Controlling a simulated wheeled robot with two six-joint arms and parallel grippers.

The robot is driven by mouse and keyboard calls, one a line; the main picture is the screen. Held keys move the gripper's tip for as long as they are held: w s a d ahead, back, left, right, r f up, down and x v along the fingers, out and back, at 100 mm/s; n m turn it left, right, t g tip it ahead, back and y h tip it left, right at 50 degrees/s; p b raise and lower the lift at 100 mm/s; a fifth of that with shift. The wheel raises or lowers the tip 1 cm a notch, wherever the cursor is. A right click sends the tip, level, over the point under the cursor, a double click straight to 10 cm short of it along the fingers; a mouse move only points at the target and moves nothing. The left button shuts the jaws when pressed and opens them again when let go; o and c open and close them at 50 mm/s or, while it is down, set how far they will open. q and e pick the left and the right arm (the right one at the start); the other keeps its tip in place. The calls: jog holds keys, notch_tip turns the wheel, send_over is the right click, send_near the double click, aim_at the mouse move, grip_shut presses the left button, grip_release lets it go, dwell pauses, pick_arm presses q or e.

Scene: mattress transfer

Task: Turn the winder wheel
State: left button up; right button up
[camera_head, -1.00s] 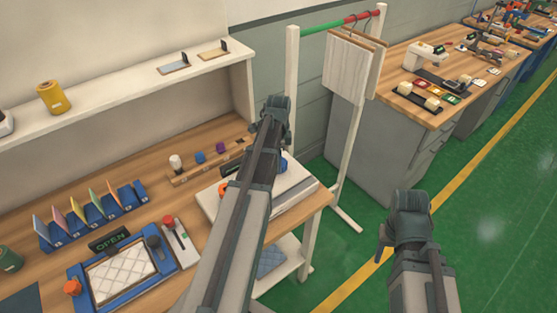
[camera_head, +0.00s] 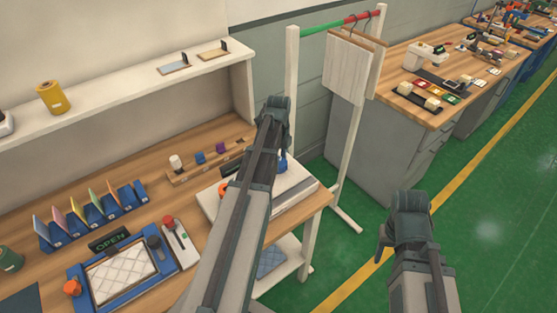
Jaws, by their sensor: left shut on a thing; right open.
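A white box-like unit (camera_head: 296,190) stands at the right end of the wooden bench, with an orange part (camera_head: 224,189) at its left. A small blue part (camera_head: 283,160), which I take to be the winder wheel's edge or handle, shows just right of my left arm. Most of the wheel is hidden behind that arm. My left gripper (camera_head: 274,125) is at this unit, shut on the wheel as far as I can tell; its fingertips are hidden. My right gripper (camera_head: 394,240) is open and empty, over the green floor right of the bench.
A white rail stand (camera_head: 291,90) with hanging boards (camera_head: 347,68) rises behind the unit. The bench holds a blue tray (camera_head: 80,285), an OPEN sign (camera_head: 109,241) and a card rack (camera_head: 95,215).

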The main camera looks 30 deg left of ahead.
aim_at(279, 162)
dwell(0.4)
pick_arm(q)
jog(key=o, duration=1.4)
jog(key=shift+c, duration=0.2)
jog(key=shift+r, duration=0.1)
notch_tip(279, 162, up, 14)
jog(key=p, duration=1.3)
jog(key=shift+p, duration=0.4)
jog(key=shift+f, duration=0.2)
jog(key=s+d+f+n+b, duration=0.3)
jog(key=s+d+n, duration=0.2)
jog(key=d, duration=0.5)
jog(key=s+d+f+n+b, duration=0.4)
jog(key=s+d, duration=0.2)
jog(key=d, duration=0.4)
jog(key=s+d+f+n+y+b, duration=0.1)
jog(key=s+d+f+n+b, duration=0.2)
jog(key=d, duration=0.7)
jog(key=s+n, duration=0.2)
jog(key=shift+s+d+f+n+b, duration=0.15)
jog(key=shift+d+f+n+b, duration=0.05)
jog(key=shift+d+n+b, duration=0.15)
